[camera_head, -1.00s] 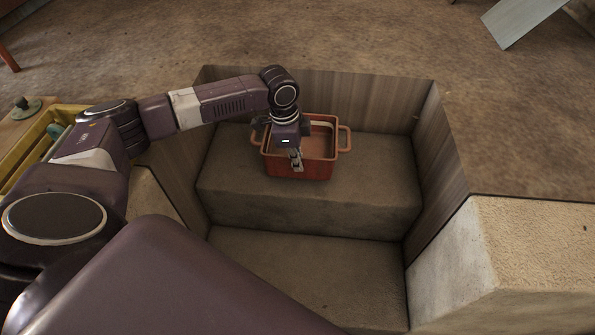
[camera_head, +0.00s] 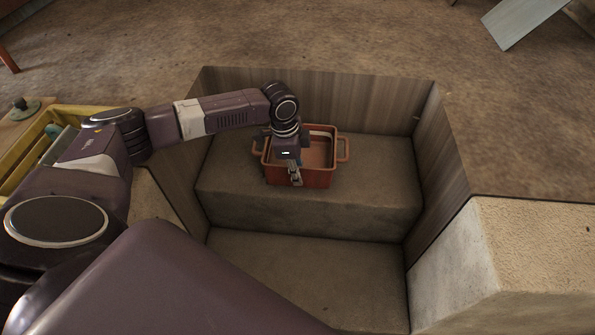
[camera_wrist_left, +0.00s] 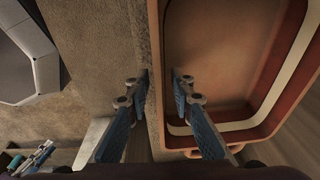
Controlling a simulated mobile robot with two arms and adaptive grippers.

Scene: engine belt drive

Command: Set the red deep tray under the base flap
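The red deep tray (camera_head: 318,178), with a handle at each end and a pale band inside its rim, is at the upper step of the recess. I cannot tell whether its bottom touches the step. My left gripper (camera_head: 296,178) points down at its near wall. In the left wrist view, the fingers (camera_wrist_left: 161,88) straddle the wall of the tray (camera_wrist_left: 225,60), one inside and one outside, and hold it. The gripper hides part of the tray's near side. I cannot make out the base flap for certain. My right gripper is not in view.
Wood-grained walls (camera_head: 360,103) surround the recess on the back and sides. A lower step (camera_head: 320,275) lies in front, bare. A pale block (camera_head: 510,245) stands at right. A yellow crate (camera_head: 28,150) is at far left. A pale blue-grey board (camera_head: 522,18) is at upper right.

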